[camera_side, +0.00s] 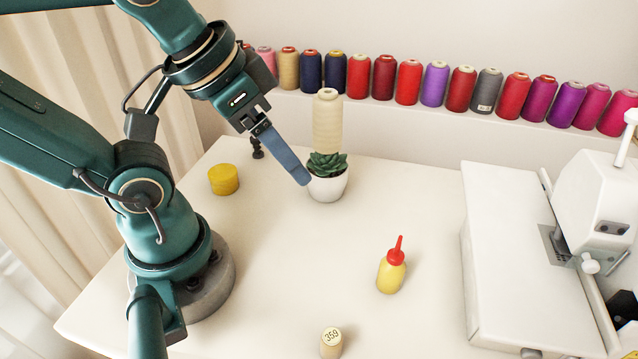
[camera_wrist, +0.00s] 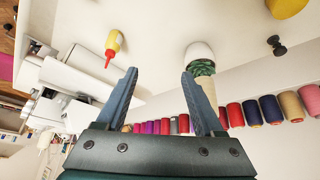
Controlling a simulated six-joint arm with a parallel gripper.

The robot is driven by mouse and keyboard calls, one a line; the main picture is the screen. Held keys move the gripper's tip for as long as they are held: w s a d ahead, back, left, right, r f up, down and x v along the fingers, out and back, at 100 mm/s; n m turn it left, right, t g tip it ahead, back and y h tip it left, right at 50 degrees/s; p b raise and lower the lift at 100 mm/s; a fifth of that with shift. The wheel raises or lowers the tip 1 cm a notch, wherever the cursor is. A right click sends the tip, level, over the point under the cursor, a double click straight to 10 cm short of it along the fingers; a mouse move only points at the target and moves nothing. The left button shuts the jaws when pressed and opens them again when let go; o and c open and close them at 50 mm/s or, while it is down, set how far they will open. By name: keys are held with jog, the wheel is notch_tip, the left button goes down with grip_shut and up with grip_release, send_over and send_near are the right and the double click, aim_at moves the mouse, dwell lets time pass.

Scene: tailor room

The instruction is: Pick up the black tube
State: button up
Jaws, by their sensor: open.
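A small black tube-like thing (camera_side: 257,150), narrow in the middle with wider ends, stands on the table's back left part, partly behind my gripper's arm in the side view. It also shows in the wrist view (camera_wrist: 276,45) at the upper right, outside the fingers. My gripper (camera_side: 303,178) is above the table, its blue fingers pointing down and right, beside the plant in the side view. In the wrist view my gripper (camera_wrist: 160,73) has its fingers spread wide with nothing held between them.
A potted succulent (camera_side: 328,184) and a cream thread cone (camera_side: 327,118) stand close to the fingers in the side view. A yellow cylinder (camera_side: 223,180) is left, a yellow bottle (camera_side: 391,275) with red tip front right. A sewing machine (camera_side: 520,260) fills the right. The table's middle is clear.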

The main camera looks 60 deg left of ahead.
notch_tip(320, 180, up, 3)
jog(key=m+y, duration=1.2)
jog(key=m, duration=1.1)
send_over(256, 140)
jog(key=shift+g, duration=0.3)
jog(key=f, duration=1.8)
jog(key=shift+s+d+f, duration=0.1)
jog(key=shift+s+d, duration=0.05)
jog(key=shift+d, duration=0.15)
jog(key=shift+a+f+n, duration=0.3)
jog(key=shift+a, duration=0.05)
jog(key=shift+x, duration=2.2)
grip_shut()
